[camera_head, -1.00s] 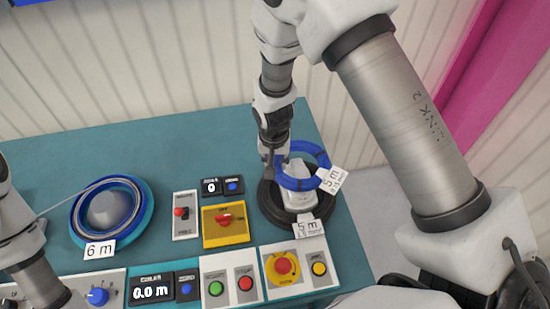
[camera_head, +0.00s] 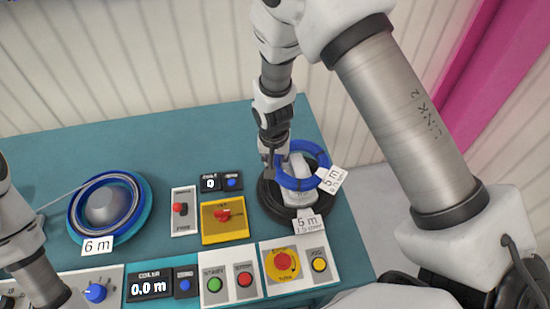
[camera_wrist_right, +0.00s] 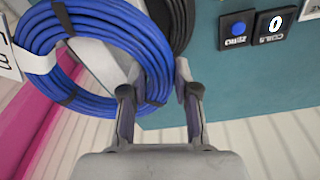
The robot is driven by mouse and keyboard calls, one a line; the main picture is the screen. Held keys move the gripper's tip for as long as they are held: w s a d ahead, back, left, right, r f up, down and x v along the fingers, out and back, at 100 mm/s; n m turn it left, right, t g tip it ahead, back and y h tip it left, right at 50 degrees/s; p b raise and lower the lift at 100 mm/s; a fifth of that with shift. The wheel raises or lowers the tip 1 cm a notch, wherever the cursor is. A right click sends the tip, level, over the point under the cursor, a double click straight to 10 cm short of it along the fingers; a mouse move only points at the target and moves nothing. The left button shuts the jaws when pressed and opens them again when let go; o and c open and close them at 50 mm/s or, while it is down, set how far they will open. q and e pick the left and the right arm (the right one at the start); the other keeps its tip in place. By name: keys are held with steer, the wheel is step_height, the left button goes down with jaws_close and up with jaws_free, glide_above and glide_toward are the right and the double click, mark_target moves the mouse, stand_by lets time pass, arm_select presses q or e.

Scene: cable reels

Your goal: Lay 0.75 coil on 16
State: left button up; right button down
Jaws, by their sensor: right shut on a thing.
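The 0.75 coil is a blue cable ring (camera_head: 290,184) with a white "5 m" tag (camera_head: 332,179); its smaller print is hard to read. My right gripper (camera_head: 273,163) is shut on the ring's left side and holds it tilted above a black coil (camera_head: 266,205). The wrist view shows the blue coil (camera_wrist_right: 95,22) with dark ties and a white band, its edge at the right gripper's fingers (camera_wrist_right: 158,95). The black coil lies around a pale centre piece (camera_head: 297,194) and has a "5 m 1.5" tag (camera_head: 308,224). No "16" is readable. My left gripper is out of view.
A blue reel (camera_head: 77,217) marked "6 m" stands on the teal table (camera_head: 180,145) at left. A yellow switch box (camera_head: 225,234), small displays (camera_head: 208,183) and button panels (camera_head: 230,285) lie between and in front. The back of the table is clear.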

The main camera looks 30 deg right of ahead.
steer(key=shift+f, duration=0.25)
steer(key=shift+f, duration=0.1)
steer(key=shift+w+f+b, duration=0.1)
steer(key=shift+f+b, duration=0.8)
steer(key=shift+f, duration=0.05)
steer(key=shift+r, duration=0.1)
steer(key=shift+f+b, duration=0.45)
steer(key=shift+f, duration=0.15)
steer(key=shift+c, duration=1.9)
jaws_free()
steer(key=shift+o, duration=1.2)
steer(key=shift+a, duration=0.15)
steer(key=shift+d, duration=0.2)
